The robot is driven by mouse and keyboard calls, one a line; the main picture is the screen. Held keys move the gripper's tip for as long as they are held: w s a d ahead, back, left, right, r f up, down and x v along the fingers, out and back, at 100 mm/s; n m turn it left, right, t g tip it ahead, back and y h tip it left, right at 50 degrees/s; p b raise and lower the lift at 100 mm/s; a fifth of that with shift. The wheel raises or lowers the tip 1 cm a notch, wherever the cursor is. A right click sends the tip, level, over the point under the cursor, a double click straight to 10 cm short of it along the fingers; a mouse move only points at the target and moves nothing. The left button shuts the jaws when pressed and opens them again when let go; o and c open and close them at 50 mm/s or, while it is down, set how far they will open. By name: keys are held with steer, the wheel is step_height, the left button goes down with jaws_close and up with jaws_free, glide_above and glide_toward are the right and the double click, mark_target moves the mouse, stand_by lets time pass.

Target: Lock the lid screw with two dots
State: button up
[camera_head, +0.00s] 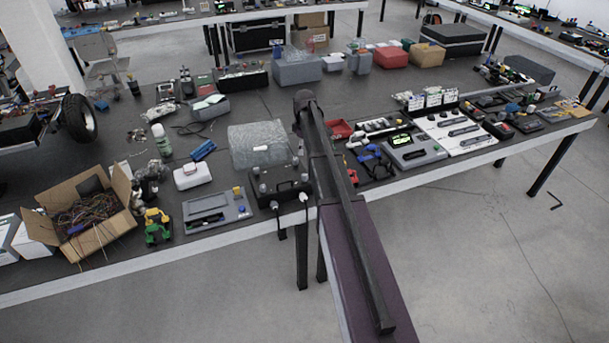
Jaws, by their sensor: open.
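No lid screw with two dots can be made out; details at this distance are too small to tell. A black box (284,194) with small knobs and light ends on it sits at the front edge of the table, centre. A grey panel device (217,210) lies to its left. A grey device with a green display (414,150) lies to the right of centre. My gripper cannot be picked out in this view. A long dark beam runs from the table's middle towards the lower right and hides part of the tabletop behind it.
The long table (262,105) is crowded. An open cardboard box of wires (84,222) is at the front left, with a green and yellow toy (157,227) beside it. A clear block (257,144) stands in the middle. Bare floor (480,245) lies in front at right.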

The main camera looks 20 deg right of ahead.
mark_target(305, 175)
steer(key=shift+f, duration=0.15)
step_height(305, 175, down, 13)
steer(key=b, duration=1.3)
steer(key=shift+f+b, duration=0.2)
steer(key=shift+b, duration=0.1)
jaws_close()
